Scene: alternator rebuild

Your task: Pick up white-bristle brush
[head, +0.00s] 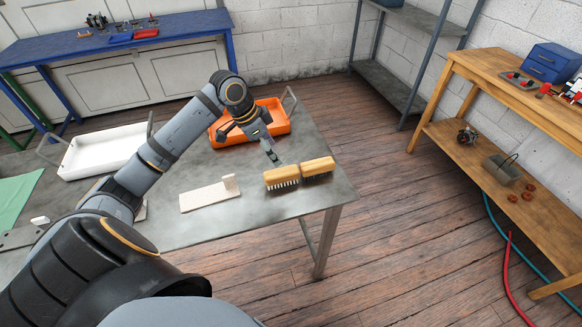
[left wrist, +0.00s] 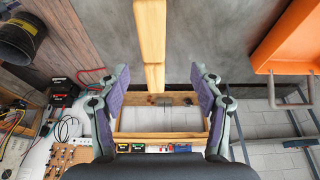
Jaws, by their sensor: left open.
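Two wooden-backed brushes lie end to end near the right edge of the grey table. The left one, the white-bristle brush (head: 281,176), shows a row of pale bristles under its back. The other brush (head: 318,168) touches or nearly touches its right end; its bristles are hard to make out. My left gripper (head: 274,158) is open just above and behind the white-bristle brush. In the left wrist view, wooden brush backs (left wrist: 151,30) extend between the spread fingers of my left gripper (left wrist: 158,74), with nothing gripped. My right gripper is not in view.
An orange tray (head: 285,125) stands behind the gripper, and a white tray (head: 72,160) is farther left. A pale bracket plate (head: 204,198) lies left of the brushes. The grey table (head: 250,215) is bare in front of them. A wooden bench (head: 500,85) stands at right.

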